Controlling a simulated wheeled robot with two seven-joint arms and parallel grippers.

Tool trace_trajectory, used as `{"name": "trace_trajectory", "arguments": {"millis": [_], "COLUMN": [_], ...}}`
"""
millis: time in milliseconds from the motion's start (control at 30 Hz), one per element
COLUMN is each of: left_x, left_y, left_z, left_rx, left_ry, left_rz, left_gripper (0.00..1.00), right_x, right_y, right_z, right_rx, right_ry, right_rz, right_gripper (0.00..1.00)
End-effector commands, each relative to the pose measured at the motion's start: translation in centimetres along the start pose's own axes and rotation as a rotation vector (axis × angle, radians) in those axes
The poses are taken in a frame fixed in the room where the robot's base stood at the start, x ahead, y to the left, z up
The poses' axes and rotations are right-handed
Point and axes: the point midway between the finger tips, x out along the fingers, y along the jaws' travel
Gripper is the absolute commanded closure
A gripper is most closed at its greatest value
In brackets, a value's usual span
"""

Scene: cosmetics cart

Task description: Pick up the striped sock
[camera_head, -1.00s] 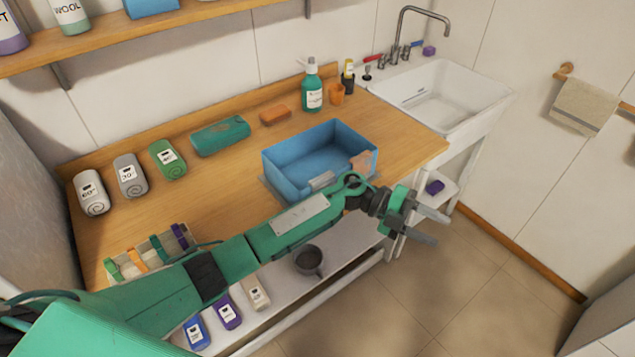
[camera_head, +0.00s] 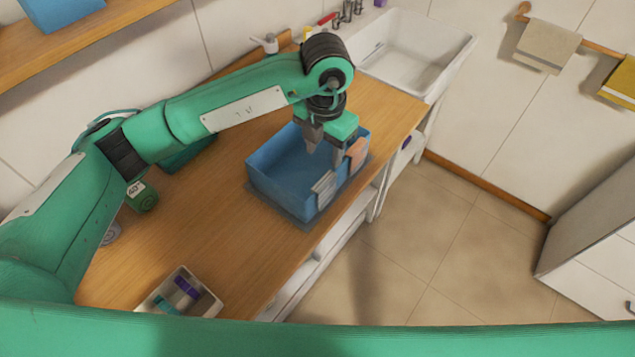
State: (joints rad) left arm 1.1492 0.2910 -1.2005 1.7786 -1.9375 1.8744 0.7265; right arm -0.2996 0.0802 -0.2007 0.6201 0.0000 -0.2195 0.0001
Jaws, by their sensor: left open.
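A blue open box (camera_head: 272,180) stands on the wooden counter. A small grey-and-white piece (camera_head: 324,188) with faint light stripes sits at its near right wall; I cannot tell for sure that it is the striped sock. An orange-pink piece (camera_head: 356,155) sits farther along the same wall. My left gripper (camera_head: 325,153) points down over the right part of the box, open, with its fingertips near the orange-pink piece. I cannot tell whether they touch anything. My right gripper is out of view.
A white sink (camera_head: 410,50) stands behind the counter (camera_head: 215,225) to the right. A small bin with purple and teal pegs (camera_head: 210,305) is at the front. A green roll (camera_head: 143,198) is partly hidden by my arm.

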Motion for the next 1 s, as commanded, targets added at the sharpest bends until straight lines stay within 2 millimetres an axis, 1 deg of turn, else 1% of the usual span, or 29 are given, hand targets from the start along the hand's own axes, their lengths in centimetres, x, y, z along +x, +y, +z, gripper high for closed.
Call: {"name": "trace_trajectory", "arguments": {"millis": [33,133,200,300,467,567,667,833,900,1000], "left_x": [0.8,2.9,4.1,5.3,6.2,6.8,7.9,10.2,10.9,11.3], "left_y": [0.0,-0.1,-0.1,0.0,-0.1,-0.1,-0.2,-0.2,-0.3,-0.2], "left_z": [-0.1,-0.1,-0.1,0.0,0.0,0.0,0.1,0.2,0.2,0.2], "left_rx": [-0.001,-0.002,-0.001,-0.001,0.000,0.000,-0.001,-0.002,-0.001,0.000], "left_ry": [0.007,0.006,0.006,0.004,0.002,0.005,0.006,0.005,0.004,0.001], "left_rz": [-0.002,-0.004,-0.004,-0.004,-0.005,-0.005,-0.006,-0.005,-0.005,-0.005], "left_gripper": [0.54,0.54,0.54,0.54,0.54,0.54,0.54,0.54,0.54,0.54], "right_x": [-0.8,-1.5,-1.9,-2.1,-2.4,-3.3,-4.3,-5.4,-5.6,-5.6], "right_y": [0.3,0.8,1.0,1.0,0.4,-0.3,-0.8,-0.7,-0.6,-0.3], "right_z": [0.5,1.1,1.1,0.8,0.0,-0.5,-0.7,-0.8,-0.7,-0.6], "right_rx": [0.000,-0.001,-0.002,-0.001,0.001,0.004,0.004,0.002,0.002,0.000], "right_ry": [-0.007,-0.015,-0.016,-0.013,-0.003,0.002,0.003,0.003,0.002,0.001], "right_rz": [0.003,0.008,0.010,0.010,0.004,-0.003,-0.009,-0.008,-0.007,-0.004], "right_gripper": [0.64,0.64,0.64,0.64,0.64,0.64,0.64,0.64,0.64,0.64]}}
